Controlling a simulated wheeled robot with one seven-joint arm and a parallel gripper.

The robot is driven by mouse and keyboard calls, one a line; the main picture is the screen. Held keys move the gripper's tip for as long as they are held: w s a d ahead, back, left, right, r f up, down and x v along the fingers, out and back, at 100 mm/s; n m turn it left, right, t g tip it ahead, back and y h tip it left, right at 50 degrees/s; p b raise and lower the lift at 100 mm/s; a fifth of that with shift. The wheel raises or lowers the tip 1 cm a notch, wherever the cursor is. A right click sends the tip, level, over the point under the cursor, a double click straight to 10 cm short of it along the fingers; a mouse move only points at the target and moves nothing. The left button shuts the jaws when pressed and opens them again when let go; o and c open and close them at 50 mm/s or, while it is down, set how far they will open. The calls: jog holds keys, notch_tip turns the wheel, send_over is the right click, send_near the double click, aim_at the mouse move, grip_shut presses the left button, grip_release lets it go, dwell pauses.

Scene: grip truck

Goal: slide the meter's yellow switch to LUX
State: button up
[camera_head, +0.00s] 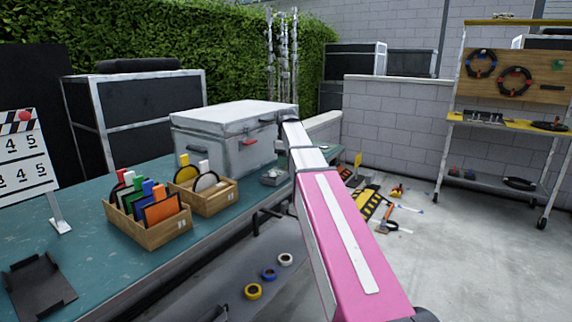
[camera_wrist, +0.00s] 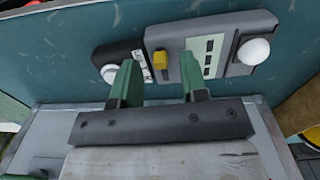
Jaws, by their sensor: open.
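In the wrist view a grey meter (camera_wrist: 177,32) lies on the teal tabletop, with a white dome (camera_wrist: 254,51) at its right end. A yellow switch (camera_wrist: 160,59) stands out on its face, left of a pale label strip (camera_wrist: 208,55) with dark marks. My gripper (camera_wrist: 157,69) is open, its two green fingers spread. In the picture the switch shows between the fingertips, with a gap on both sides; I cannot tell the depth between them. The right finger covers part of the label strip. My gripper is hidden in the head view.
A darker device with a white knob (camera_wrist: 109,73) sits against the meter's left side. In the head view a grey case (camera_head: 225,133) and wooden boxes of coloured discs and cards (camera_head: 165,231) stand on the teal table (camera_head: 105,262). Tape rolls (camera_head: 268,274) lie on the lower shelf.

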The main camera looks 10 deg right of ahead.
notch_tip(320, 180, up, 10)
dwell(0.4)
jog(key=shift+f, duration=0.1)
